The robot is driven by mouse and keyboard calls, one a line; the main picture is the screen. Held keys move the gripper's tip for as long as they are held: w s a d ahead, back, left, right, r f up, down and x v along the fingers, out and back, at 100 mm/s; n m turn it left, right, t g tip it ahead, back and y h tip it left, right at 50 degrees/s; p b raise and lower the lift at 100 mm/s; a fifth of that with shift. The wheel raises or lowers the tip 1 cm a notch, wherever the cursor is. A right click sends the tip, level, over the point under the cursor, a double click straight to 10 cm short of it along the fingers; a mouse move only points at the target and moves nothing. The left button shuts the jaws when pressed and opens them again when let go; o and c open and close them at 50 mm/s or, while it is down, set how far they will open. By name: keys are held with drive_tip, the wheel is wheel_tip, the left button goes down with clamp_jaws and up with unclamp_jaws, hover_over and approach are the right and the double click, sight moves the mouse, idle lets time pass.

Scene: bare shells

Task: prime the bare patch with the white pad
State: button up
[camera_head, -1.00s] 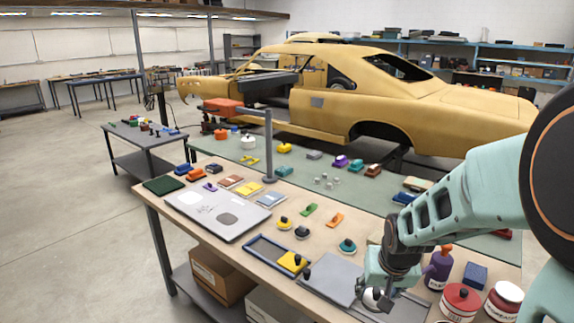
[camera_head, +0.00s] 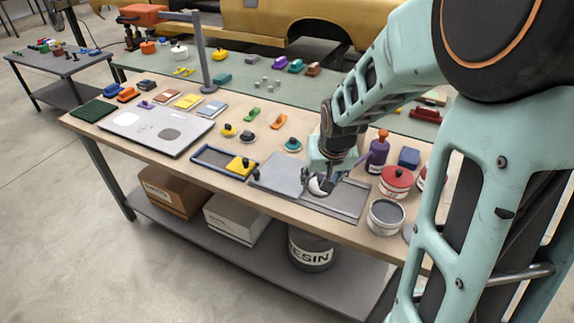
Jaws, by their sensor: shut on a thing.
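My gripper (camera_head: 322,176) is at the right part of the workbench, over a shallow grey tray (camera_head: 348,198). It is shut on the white pad (camera_head: 318,187), a round pad partly hidden by the fingers. I cannot tell whether the pad touches the tray. A light grey panel (camera_head: 152,141) lies flat at the left of the bench. It has a grey round patch (camera_head: 169,133), which looks like the bare patch, and a whitish patch (camera_head: 128,118) beside it. The gripper is well to the right of this panel.
A grey plate (camera_head: 280,172) and a blue-framed tray with a yellow pad (camera_head: 241,166) lie between gripper and panel. Other knobbed pads (camera_head: 247,137) stand behind them. A post (camera_head: 203,55) rises behind.

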sight(323, 194)
drive_tip(key=shift+s, duration=0.1)
idle(0.3)
drive_tip(key=s, duration=0.3)
drive_tip(key=shift+s+r, duration=0.1)
drive_tip(key=shift+s, duration=0.25)
drive_tip(key=shift+w+a, duration=0.1)
drive_tip(key=shift+w, duration=0.1)
